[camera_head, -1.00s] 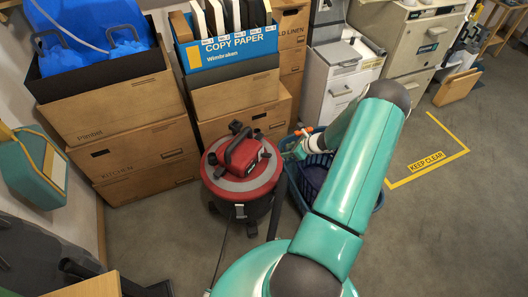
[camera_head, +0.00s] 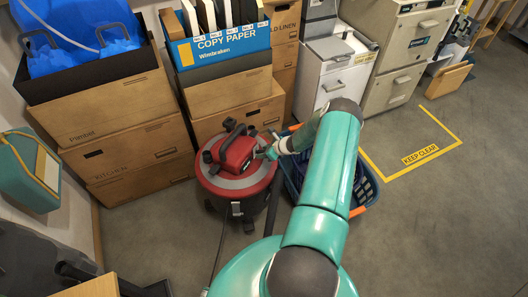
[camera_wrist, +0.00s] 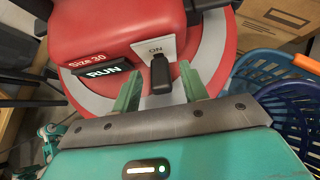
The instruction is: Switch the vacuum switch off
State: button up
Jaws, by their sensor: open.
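The red and black vacuum (camera_head: 236,172) stands on the floor in front of the cardboard boxes. In the wrist view its red head (camera_wrist: 115,28) carries a white plate marked ON, with a black switch lever (camera_wrist: 160,74) below the word. A black label reading RUN (camera_wrist: 103,72) is to the left of the switch. My gripper (camera_wrist: 158,88) is open, with one green finger on each side of the switch lever. I cannot tell whether either finger touches it. In the head view my gripper (camera_head: 267,150) is at the right side of the vacuum's head, small and partly hidden.
A blue basket (camera_head: 292,184) with an orange handle stands right of the vacuum, beside my arm. Stacked cardboard boxes (camera_head: 120,110) are behind. A white cabinet (camera_head: 335,75) is at the back. Grey floor is free at the right, around the yellow KEEP CLEAR marking (camera_head: 420,154).

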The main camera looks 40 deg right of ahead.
grip_shut()
jog(key=shift+f, duration=0.1)
jog(key=shift+f, duration=0.1)
jog(key=t, duration=0.1)
jog(key=f+t, duration=0.1)
jog(key=t, duration=0.1)
jog(key=shift+s+d+f+y, duration=0.1)
jog(key=shift+s+f+y, duration=0.05)
jog(key=shift+s+y, duration=0.25)
jog(key=shift+f+t+y, duration=0.35)
jog(key=shift+t+y, duration=0.05)
jog(key=shift+t, duration=0.6)
jog(key=shift+f+t+y, duration=0.35)
jog(key=shift+t+y, duration=0.05)
jog(key=shift+t, duration=0.6)
